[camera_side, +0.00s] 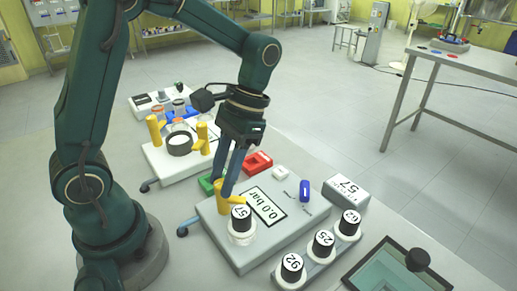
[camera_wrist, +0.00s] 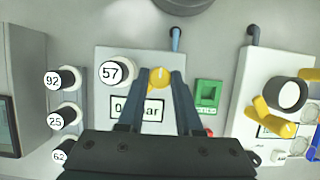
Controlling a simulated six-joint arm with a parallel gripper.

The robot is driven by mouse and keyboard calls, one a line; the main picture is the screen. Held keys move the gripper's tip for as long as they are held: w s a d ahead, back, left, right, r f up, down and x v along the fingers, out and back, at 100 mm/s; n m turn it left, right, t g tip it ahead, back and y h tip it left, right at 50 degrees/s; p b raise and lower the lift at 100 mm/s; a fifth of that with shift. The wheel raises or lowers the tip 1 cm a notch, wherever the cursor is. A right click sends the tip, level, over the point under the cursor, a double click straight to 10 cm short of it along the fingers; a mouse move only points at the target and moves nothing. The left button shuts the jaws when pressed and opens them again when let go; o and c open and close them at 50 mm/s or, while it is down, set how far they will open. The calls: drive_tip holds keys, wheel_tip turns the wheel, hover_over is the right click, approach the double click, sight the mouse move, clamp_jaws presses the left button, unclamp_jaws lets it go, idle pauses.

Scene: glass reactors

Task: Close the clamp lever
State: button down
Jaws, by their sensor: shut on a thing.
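A grey reactor station (camera_side: 285,232) with a "0.0 bar" display (camera_side: 265,206) carries a black-topped vessel marked 57 (camera_side: 241,216). The yellow clamp lever (camera_side: 222,206) stands beside the vessel, partly hidden by my fingers. My gripper (camera_side: 229,188) points down at it, shut on the lever. In the wrist view the yellow lever (camera_wrist: 159,77) shows between the two fingertips of my gripper (camera_wrist: 160,80), right of the cap marked 57 (camera_wrist: 111,72). The exact angle of the lever is hard to tell.
A rack (camera_side: 320,255) with vials marked 92, 25 and 62 stands at front right, near a grey box marked 57 (camera_side: 347,187). A second station with yellow levers (camera_side: 156,130) is behind left.

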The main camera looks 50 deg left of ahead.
sight(236, 199)
drive_tip(key=m+y, duration=0.1)
drive_tip(key=m, duration=0.3)
drive_tip(key=shift+d+m+t+y, duration=0.15)
drive_tip(key=shift+m+t+y, duration=0.15)
drive_tip(key=shift+y, duration=0.1)
drive_tip(key=shift+m+t+y, duration=0.4)
drive_tip(key=shift+m+y, duration=0.3)
drive_tip(key=shift+m, duration=1.5)
drive_tip(key=c, duration=0.6)
unclamp_jaws()
drive_tip(key=shift+s, duration=0.1)
drive_tip(key=shift+d+r, duration=0.1)
drive_tip(key=shift+v, duration=2.5)
